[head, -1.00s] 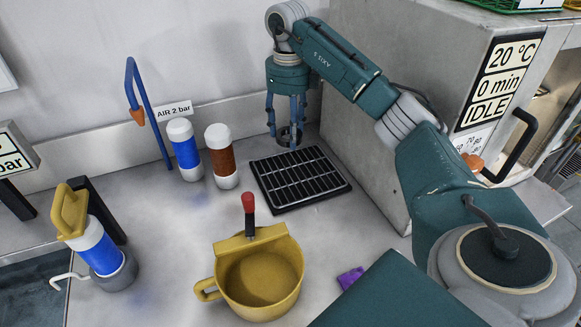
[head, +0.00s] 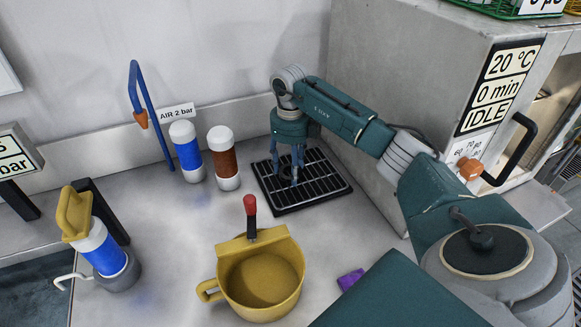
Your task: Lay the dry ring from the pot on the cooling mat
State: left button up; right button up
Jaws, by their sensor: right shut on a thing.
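The yellow pot (head: 228,285) stands on the bench at the front middle, and no ring shows inside it. The cooling mat (head: 325,184) is a black rack with pale bars in front of the grey cabinet. My right gripper (head: 287,180) points down over the left half of the mat. Its fingers are shut on the small dark ring (head: 285,177), which is partly hidden by them. The ring is at or just above the bars; I cannot tell whether it touches. My left gripper is not in view.
A blue-banded bottle (head: 187,152) and a brown-banded bottle (head: 223,158) stand left of the mat. The grey cabinet (head: 400,60) rises close on the right. A purple cloth (head: 350,279) lies right of the pot. The bench between pot and bottles is clear.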

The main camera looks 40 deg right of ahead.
jog(key=shift+f, duration=0.15)
jog(key=o, duration=1.2)
jog(key=shift+r, duration=0.3)
notch_tip(320, 180, up, 12)
jog(key=shift+f+b, duration=0.1)
jog(key=shift+b, duration=0.65)
jog(key=shift+a+f, duration=0.1)
